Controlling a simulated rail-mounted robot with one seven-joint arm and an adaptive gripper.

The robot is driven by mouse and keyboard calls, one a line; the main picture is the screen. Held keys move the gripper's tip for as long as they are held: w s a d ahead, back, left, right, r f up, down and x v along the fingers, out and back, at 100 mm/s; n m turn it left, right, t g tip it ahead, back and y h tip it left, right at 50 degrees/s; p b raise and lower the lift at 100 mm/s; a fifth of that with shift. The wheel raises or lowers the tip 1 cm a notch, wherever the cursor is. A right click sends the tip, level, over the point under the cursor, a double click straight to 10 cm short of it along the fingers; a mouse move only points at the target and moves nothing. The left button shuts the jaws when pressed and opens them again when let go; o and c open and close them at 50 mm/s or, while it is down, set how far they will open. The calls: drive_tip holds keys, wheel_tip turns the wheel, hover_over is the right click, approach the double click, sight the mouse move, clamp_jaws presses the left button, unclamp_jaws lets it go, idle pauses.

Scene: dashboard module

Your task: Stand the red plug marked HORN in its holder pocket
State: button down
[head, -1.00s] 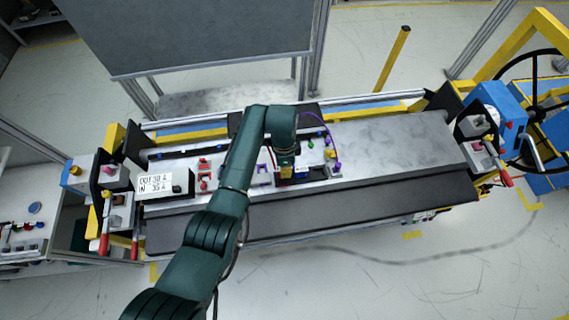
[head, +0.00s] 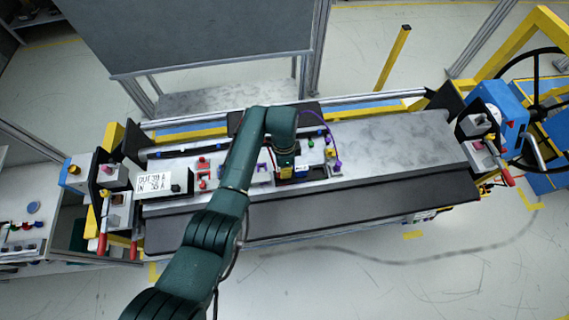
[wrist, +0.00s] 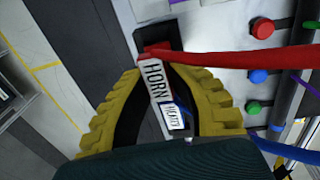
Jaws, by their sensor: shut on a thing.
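My gripper (wrist: 157,64) has yellow ridged fingers and is shut on the red plug (wrist: 154,51), which shows just between and beyond the fingertips. A white tag reading HORN (wrist: 156,82) lies between the fingers, below the red part in the wrist view. A red cable (wrist: 235,60) runs off to the right. A black pocket-like block (wrist: 158,36) lies right at the plug's far side. I cannot tell whether the plug is inside it or only against it. In the head view my gripper (head: 285,173) is over the middle of the dashboard module, and the plug cannot be made out.
A smaller white tag (wrist: 175,117) with blue beside it shows between the fingers. Red (wrist: 262,27), blue (wrist: 258,76) and green (wrist: 253,107) knobs stand on the panel to the right. The grey surface (head: 400,140) right of the arm is clear.

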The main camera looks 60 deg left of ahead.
drive_tip(key=shift+f+b, duration=0.55)
drive_tip(key=shift+f, duration=0.25)
drive_tip(key=c, duration=1)
unclamp_jaws()
drive_tip(key=shift+o, duration=0.2)
drive_tip(key=shift+r, duration=0.1)
wheel_tip(320, 180, up, 12)
drive_tip(key=a, duration=0.1)
drive_tip(key=shift+w, duration=0.15)
drive_tip(key=shift+a, duration=0.1)
